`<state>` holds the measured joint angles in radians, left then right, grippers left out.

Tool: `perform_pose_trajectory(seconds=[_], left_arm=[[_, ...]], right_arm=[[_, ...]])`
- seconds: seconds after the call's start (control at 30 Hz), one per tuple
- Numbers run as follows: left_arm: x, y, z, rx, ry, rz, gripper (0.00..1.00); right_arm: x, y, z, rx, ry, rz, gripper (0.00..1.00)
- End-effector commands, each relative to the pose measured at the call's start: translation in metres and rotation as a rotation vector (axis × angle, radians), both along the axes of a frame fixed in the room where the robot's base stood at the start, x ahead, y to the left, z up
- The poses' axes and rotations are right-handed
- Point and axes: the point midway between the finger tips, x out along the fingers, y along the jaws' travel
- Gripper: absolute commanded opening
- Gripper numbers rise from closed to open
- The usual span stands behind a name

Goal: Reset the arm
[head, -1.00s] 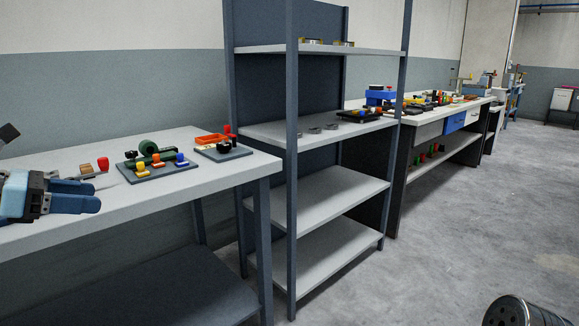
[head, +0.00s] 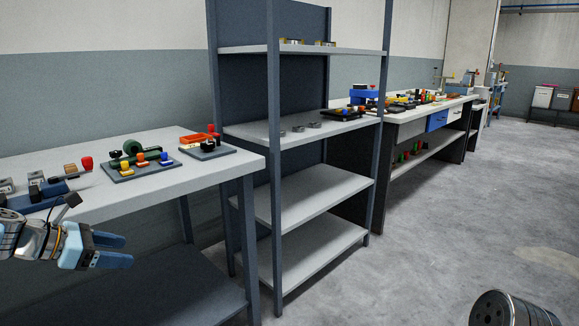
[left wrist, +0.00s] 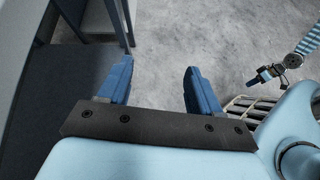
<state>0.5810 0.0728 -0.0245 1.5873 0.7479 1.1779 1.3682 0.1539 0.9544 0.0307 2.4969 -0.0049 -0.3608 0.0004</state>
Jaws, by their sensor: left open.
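My left gripper (head: 130,251) is light blue with dark blue fingers. It is in front of the near table's (head: 215,163) front edge, lower than the top, pointing right. In the left wrist view its two fingers (left wrist: 158,72) stand apart with nothing between them, over grey floor. What looks like my right gripper (left wrist: 262,77) is small at the right of that view; its jaws are too small to judge.
The table bears a green board (head: 138,166) with coloured knobs, a second small board (head: 208,150) and blocks at the left. A grey shelf rack (head: 318,190) stands to its right, with a workbench (head: 405,125) beyond.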

Motion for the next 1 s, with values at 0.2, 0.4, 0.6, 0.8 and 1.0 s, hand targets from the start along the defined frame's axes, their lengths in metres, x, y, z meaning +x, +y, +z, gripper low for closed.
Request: perform_pose_trajectory(seconds=[0.2,0.4,0.6,0.8,1.0], left_arm=[[0.025,-0.041,-0.138,0.212,0.065,-0.175,0.64],[0.009,-0.107,-0.278,0.485,0.068,-0.506,0.64],[-0.052,-0.188,-0.394,0.743,-0.061,-0.994,0.64],[-0.137,-0.263,-0.459,0.905,-0.359,-1.498,0.64],[-0.186,-0.300,-0.474,0.953,-0.599,-1.742,0.64]], right_arm=[[0.000,0.000,0.000,0.000,0.000,0.000,0.00],[0.000,0.000,0.000,0.000,0.000,0.000,0.00],[0.000,0.000,0.000,0.000,0.000,0.000,0.00],[0.000,0.000,0.000,0.000,0.000,0.000,0.00],[0.000,0.000,0.000,0.000,0.000,0.000,0.00]])
